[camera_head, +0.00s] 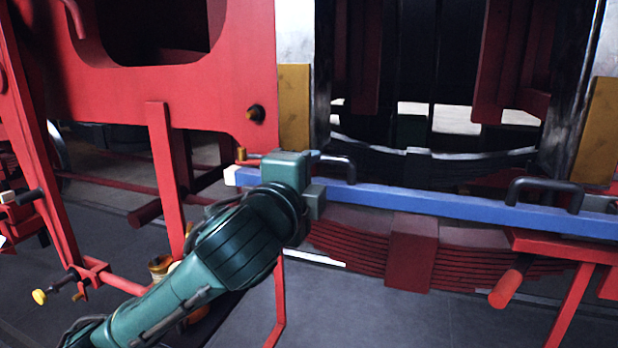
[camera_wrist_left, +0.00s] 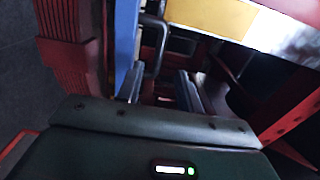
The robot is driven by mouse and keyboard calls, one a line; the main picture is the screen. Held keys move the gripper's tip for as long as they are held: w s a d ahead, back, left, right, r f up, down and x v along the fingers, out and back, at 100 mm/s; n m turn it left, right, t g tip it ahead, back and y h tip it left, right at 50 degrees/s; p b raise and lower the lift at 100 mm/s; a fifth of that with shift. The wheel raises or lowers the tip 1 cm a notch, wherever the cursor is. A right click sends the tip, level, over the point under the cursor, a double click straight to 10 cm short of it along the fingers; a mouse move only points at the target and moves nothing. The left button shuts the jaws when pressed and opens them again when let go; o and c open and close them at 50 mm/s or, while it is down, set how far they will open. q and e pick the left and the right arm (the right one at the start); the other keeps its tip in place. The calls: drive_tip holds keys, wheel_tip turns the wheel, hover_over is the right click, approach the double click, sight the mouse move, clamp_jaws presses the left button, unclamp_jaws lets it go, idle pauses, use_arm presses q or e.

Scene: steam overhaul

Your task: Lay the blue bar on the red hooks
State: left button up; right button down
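The long blue bar (camera_head: 430,202) runs from left of centre to the right edge, with a white left end and two black handles (camera_head: 545,187). Its blue face also shows in the left wrist view (camera_wrist_left: 126,38). My left gripper (camera_head: 318,180) is at the bar's left handle (camera_head: 343,164). In the left wrist view its fingers (camera_wrist_left: 160,88) stand apart, with the dark handle (camera_wrist_left: 160,45) just beyond or between them. Red supports with round pegs stand low at left (camera_head: 145,212) and right (camera_head: 507,284); I cannot tell whether these are the hooks. A grey piece at the right edge may be my right gripper.
A large red frame plate (camera_head: 215,110) stands behind my left gripper. Dark red leaf springs (camera_head: 413,252) lie below and behind the bar. Yellow blocks (camera_head: 295,105) flank the dark opening. The grey floor (camera_head: 350,310) is bare at the front middle.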

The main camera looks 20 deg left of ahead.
sight(326, 160)
use_arm(q)
drive_tip(key=w+b, duration=0.2)
drive_tip(key=w, duration=0.6)
drive_tip(key=shift+w+f, duration=0.1)
drive_tip(key=shift+w, duration=0.2)
drive_tip(key=shift+s, duration=0.2)
drive_tip(key=s, duration=0.3)
drive_tip(key=shift+p, duration=0.4)
drive_tip(key=shift+s, duration=0.7)
use_arm(e)
drive_tip(key=shift+w+f, duration=0.1)
